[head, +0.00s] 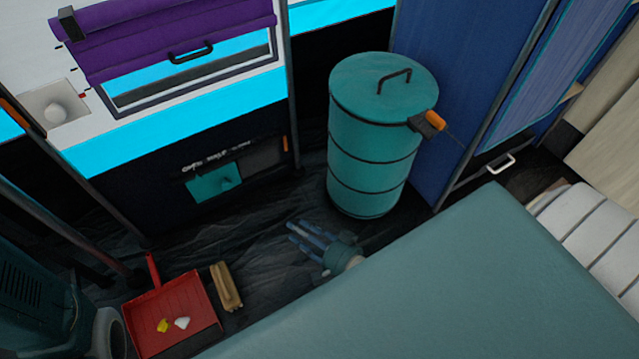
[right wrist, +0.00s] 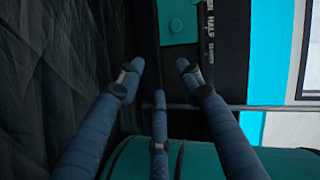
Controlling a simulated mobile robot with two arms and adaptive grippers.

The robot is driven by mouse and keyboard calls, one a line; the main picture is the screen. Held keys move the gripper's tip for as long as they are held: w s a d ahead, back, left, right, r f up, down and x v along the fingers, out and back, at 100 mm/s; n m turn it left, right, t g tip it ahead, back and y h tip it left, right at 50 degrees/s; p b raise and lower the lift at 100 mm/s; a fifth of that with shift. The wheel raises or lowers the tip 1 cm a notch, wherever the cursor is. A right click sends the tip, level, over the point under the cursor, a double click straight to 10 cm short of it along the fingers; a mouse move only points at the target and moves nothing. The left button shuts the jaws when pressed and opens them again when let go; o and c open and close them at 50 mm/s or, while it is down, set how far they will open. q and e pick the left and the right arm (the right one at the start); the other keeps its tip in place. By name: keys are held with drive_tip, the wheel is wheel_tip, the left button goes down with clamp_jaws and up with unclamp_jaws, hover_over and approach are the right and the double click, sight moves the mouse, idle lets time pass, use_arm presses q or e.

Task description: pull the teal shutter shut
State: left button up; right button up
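The teal shutter (head: 213,186) is a small panel with a teal knob, set low in the dark front below the window. A darker strip lies along its upper and right side. In the right wrist view the shutter (right wrist: 177,28) is at the top, with lettering beside it of which "HALF" is readable. My right gripper (head: 305,232), with blue fingers, is low over the floor, to the right of and below the shutter in the head view. In the right wrist view its fingers (right wrist: 160,75) are spread, empty and apart from the shutter. My left gripper is not in view.
A teal lidded barrel (head: 368,160) stands right of the shutter. A purple blind (head: 170,35) hangs above it. A red dustpan (head: 172,310) and a tan brush (head: 226,287) lie on the dark floor. A large teal surface (head: 450,280) fills the lower right.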

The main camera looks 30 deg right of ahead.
drive_tip(key=s+p, duration=0.1)
drive_tip(key=p, duration=0.1)
drive_tip(key=s+d+r+n+g+p, duration=0.1)
drive_tip(key=p, duration=0.2)
drive_tip(key=s+d+r+n+g+h+p, duration=0.1)
drive_tip(key=s+p, duration=0.1)
drive_tip(key=shift+r+p, duration=0.1)
drive_tip(key=shift+p, duration=0.25)
drive_tip(key=shift+a, duration=0.1)
